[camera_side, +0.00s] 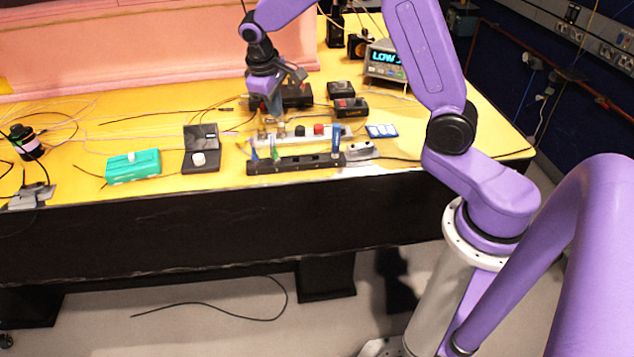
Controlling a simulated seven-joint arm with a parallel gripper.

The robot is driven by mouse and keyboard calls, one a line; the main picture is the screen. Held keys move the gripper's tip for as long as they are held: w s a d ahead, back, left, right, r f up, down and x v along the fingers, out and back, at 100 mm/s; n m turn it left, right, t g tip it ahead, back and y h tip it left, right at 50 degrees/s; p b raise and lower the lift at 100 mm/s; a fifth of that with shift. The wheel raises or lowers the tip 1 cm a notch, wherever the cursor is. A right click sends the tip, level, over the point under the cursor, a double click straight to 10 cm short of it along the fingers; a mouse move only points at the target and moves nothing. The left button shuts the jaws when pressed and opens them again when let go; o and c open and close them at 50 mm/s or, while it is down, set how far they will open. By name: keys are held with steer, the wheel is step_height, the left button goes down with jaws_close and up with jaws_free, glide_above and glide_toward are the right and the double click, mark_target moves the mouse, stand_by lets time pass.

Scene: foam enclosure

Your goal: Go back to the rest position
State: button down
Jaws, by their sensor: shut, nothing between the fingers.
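My gripper (268,133) points down over the yellow table, at the left end of a pale bar-shaped fixture with a black knob and a red knob (318,129). Its fingers are small and blurred here, and they look closed with nothing between them. I cannot tell whether the fingertips touch the fixture. My purple arm reaches in from the right, over the table.
A black rail with coloured levers (296,164) lies in front of the gripper. A teal box (133,166) and a black device with a white knob (201,148) stand to the left. Dark boxes (350,107) and a lit display unit (386,62) stand behind. Loose cables cross the table (440,212).

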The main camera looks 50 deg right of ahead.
steer(key=s+a+r+n+y, duration=0.1)
steer(key=s+a+r+n, duration=0.2)
steer(key=s, duration=0.9)
steer(key=s+a+r+n+y, duration=0.1)
steer(key=s+a+n, duration=0.4)
steer(key=s, duration=0.6)
steer(key=s+d+n+y, duration=0.1)
steer(key=s, duration=1)
steer(key=shift+s+d+f+n+g, duration=0.3)
